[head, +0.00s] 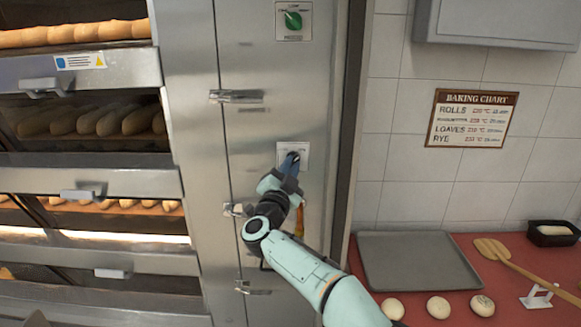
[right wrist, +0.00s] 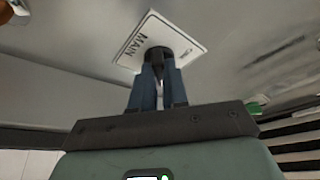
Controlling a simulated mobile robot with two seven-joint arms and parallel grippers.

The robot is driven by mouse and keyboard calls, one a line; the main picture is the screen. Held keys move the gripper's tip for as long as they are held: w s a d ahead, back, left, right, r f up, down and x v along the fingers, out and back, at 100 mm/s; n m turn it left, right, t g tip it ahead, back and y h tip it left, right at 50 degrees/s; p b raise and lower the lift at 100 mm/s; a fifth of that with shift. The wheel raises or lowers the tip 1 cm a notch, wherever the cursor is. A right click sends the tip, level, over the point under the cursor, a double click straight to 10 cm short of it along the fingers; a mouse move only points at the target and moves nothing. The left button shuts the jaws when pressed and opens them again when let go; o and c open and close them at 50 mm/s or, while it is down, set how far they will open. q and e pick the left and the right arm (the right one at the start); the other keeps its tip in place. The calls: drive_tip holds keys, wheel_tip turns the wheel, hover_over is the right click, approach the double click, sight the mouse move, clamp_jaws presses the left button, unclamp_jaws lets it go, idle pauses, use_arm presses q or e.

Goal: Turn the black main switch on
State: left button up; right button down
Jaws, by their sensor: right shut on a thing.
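The black main switch (right wrist: 158,56) sits on a white plate (right wrist: 184,42) lettered MAIN in the right wrist view. In the head view the white plate (head: 301,149) is on the steel panel right of the ovens, and my gripper mostly covers the switch. My right gripper (head: 291,162) reaches up to the plate. In the right wrist view its two blue fingers (right wrist: 158,80) are closed around the black knob. The knob's exact angle is partly hidden by the fingers. My left gripper is not in view.
A green knob (head: 293,20) is higher on the same panel. Latches (head: 238,97) stick out left of the switch. Deck ovens with loaves (head: 120,118) are at the left. A red counter with a metal tray (head: 418,262) and dough balls (head: 438,307) is at the lower right.

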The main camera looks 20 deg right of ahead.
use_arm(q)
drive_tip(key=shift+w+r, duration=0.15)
use_arm(e)
drive_tip(key=shift+r+m+g+h, duration=0.2)
drive_tip(key=shift+m+g+h, duration=0.1)
drive_tip(key=shift+m, duration=0.3)
drive_tip(key=c, duration=1.1)
unclamp_jaws()
drive_tip(key=shift+c, duration=0.2)
drive_tip(key=shift+w+f, duration=0.1)
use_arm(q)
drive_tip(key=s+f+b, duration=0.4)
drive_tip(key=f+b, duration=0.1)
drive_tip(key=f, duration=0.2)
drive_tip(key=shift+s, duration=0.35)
use_arm(e)
drive_tip(key=v, duration=1.3)
drive_tip(key=shift+s, duration=0.25)
